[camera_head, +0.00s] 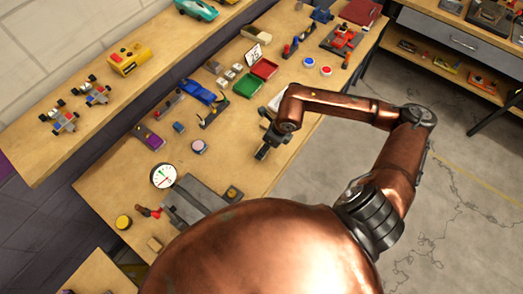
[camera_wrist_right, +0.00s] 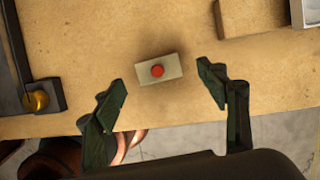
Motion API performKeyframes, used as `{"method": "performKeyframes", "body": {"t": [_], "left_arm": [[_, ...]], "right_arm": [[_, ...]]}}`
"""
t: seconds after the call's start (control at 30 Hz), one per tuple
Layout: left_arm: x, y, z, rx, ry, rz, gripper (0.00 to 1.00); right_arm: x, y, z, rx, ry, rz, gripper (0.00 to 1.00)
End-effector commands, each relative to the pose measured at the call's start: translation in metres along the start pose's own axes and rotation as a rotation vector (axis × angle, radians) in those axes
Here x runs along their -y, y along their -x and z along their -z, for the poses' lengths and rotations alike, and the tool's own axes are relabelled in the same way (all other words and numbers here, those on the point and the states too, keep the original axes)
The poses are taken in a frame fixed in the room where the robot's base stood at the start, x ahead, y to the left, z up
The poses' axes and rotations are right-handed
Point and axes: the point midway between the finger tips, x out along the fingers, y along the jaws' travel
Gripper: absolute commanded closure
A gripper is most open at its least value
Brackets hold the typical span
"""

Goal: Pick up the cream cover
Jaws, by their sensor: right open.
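A small cream block with a round red knob on top, which looks like the cream cover (camera_wrist_right: 173,66), lies on the wooden table near its front edge in the right wrist view. My right gripper (camera_wrist_right: 168,98) is open, with one dark green finger on each side of the cover's near end. The fingers are apart from it and nothing is between their tips. In the head view my right gripper (camera_head: 264,149) hangs over the table's right edge, and I cannot make out the cover there. My left gripper is not in view.
A dark bar with a brass knob (camera_wrist_right: 38,101) lies left of the cover. A wooden piece (camera_wrist_right: 250,17) and a pale tray edge (camera_wrist_right: 299,14) are at upper right.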

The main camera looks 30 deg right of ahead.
Motion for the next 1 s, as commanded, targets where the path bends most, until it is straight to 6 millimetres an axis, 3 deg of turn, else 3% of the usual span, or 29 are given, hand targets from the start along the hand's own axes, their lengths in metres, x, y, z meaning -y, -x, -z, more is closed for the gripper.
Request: {"method": "performKeyframes", "body": {"t": [0.3,0.6,1.0], "left_arm": [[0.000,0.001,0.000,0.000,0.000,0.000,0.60],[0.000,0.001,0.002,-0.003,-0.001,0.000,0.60],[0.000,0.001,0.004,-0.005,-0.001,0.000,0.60]], "right_arm": [[-0.003,-0.043,-0.001,0.001,0.001,-0.005,0.33],[-0.003,-0.048,-0.002,0.002,0.004,-0.004,0.33],[-0.003,-0.047,-0.002,0.002,0.003,-0.004,0.61]]}}
